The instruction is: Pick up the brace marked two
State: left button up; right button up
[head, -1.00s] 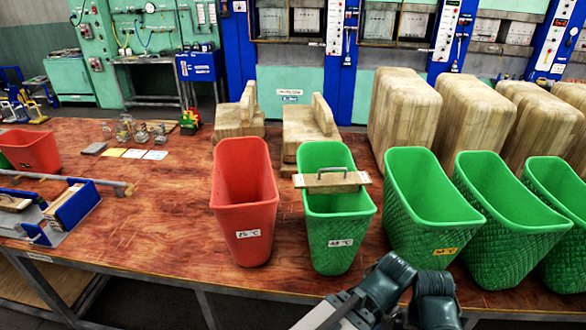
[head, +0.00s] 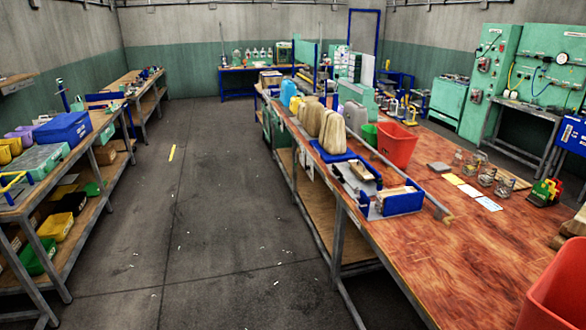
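I can make out no brace with a readable mark two in the head view. Several small metal-and-yellow frame-like items (head: 410,115) stand on the far right part of the long wooden table (head: 440,262); they are too small to read or to name surely. Several small clear or metal pieces (head: 487,176) sit behind a yellow card (head: 454,179) and white cards (head: 488,203). Neither of my grippers is in view.
A red bin (head: 397,146) stands on the table, and another red bin (head: 560,290) is cut off at lower right. A blue holder (head: 402,200) sits at the table's left edge. Shelving (head: 50,195) lines the left.

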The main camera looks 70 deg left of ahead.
aim_at(357, 167)
jog(key=u, duration=1.9)
jog(key=i+j+z, duration=0.15)
jog(key=i+j, duration=0.2)
jog(key=i, duration=0.2)
jog(key=i+j+z, duration=0.15)
jog(key=i+j, duration=0.3)
jog(key=i+j+z, duration=0.15)
jog(key=i+j, duration=0.35)
jog(key=i+j+z, duration=0.15)
jog(key=i+j, duration=0.4)
jog(key=i+j+z, duration=0.15)
jog(key=i+j, duration=0.35)
jog(key=i+j+z, duration=0.15)
jog(key=i+j, duration=0.3)
jog(key=j, duration=0.3)
